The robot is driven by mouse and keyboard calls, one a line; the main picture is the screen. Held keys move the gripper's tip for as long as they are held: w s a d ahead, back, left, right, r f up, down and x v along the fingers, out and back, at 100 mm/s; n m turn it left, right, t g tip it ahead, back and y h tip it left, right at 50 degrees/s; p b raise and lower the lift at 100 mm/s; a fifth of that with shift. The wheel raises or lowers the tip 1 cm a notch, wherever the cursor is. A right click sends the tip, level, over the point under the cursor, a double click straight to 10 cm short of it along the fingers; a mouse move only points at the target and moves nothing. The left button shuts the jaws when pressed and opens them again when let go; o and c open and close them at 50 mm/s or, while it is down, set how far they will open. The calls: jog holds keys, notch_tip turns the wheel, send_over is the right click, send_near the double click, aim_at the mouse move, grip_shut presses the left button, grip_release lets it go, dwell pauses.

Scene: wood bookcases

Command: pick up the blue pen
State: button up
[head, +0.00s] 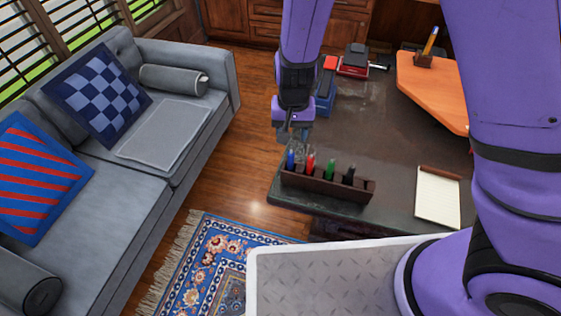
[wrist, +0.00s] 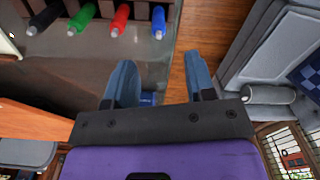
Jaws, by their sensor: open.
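The blue pen (head: 291,160) stands at the left end of a dark wooden pen holder (head: 326,190) on the dark desk, beside a red, a green and a black pen. In the wrist view the blue pen (wrist: 158,22) is at the top, ahead of the fingers and apart from them. My gripper (head: 291,137) is just behind and above the blue pen in the head view. In the wrist view my gripper (wrist: 160,85) shows two spread blue-grey fingers with nothing between them. The lower part of the pen is hidden in the holder.
The red pen (head: 310,164) stands close to the blue one. A notepad (head: 438,195) lies to the right on the desk. A stapler-like red and black item (head: 354,62) is at the back. A grey sofa (head: 95,205) stands left, across open floor.

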aim_at(291, 152)
notch_tip(291, 152, down, 5)
jog(key=shift+a+f, duration=0.1)
jog(key=shift+w+d+f, duration=0.1)
jog(key=shift+f, duration=1.4)
jog(key=shift+w+d+f, duration=0.1)
jog(key=shift+f, duration=1.35)
grip_shut()
